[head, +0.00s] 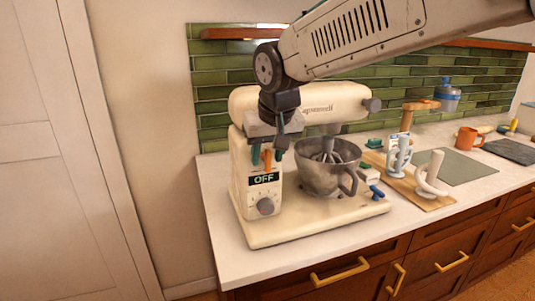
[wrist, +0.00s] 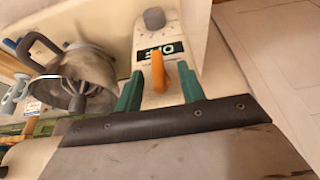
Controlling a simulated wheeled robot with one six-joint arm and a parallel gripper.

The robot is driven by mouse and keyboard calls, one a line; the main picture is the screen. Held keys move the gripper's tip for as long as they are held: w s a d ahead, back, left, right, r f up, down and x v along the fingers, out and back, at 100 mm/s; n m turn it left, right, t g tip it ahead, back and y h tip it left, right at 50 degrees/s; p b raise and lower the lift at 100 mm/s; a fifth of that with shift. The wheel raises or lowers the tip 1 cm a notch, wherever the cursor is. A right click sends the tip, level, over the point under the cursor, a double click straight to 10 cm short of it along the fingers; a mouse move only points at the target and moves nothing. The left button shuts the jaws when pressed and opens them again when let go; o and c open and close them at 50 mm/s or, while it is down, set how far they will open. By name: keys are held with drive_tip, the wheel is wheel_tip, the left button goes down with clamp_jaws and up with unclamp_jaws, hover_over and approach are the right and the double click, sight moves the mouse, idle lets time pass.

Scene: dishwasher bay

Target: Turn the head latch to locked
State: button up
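The cream stand mixer (head: 318,104) stands on the counter with its head lowered over the metal bowl (head: 328,172). The orange head latch (head: 267,158) is a small lever on the mixer's column, above the OFF display (head: 264,179). It also shows in the wrist view (wrist: 159,78). My gripper (head: 268,152) is open at the column, its green fingers on either side of the latch. In the wrist view my gripper (wrist: 160,75) has pale gaps between each finger and the lever, so no grip shows. The latch's upper end is partly hidden.
A grey dial (head: 265,206) sits below the display. The white counter's front left (head: 225,225) is clear.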

drive_tip(key=shift+f, duration=0.1)
clamp_jaws()
drive_tip(key=shift+a, duration=0.1)
drive_tip(key=h, duration=0.2)
drive_tip(key=n+t+h, duration=0.1)
drive_tip(key=shift+s+a+h, duration=0.1)
drive_tip(key=shift+a+h, duration=0.25)
drive_tip(key=shift+h, duration=0.05)
drive_tip(key=h, duration=0.1)
drive_tip(key=t+h, duration=0.1)
drive_tip(key=h, duration=0.1)
drive_tip(key=n+t+h, duration=0.1)
drive_tip(key=shift+s+a+f+h, duration=0.1)
drive_tip(key=shift+a+f+h, duration=0.2)
drive_tip(key=shift+f+h, duration=0.1)
drive_tip(key=h, duration=0.1)
drive_tip(key=t+h, duration=0.1)
drive_tip(key=n+t+h, duration=0.1)
drive_tip(key=shift+a+f+h, duration=0.1)
drive_tip(key=shift+f+h, duration=0.15)
drive_tip(key=shift+h, duration=0.05)
drive_tip(key=shift+f+n+t+h, duration=0.2)
drive_tip(key=shift+n+t+h, duration=0.5)
drive_tip(key=shift+t+h, duration=0.5)
drive_tip(key=shift+h, duration=0.5)
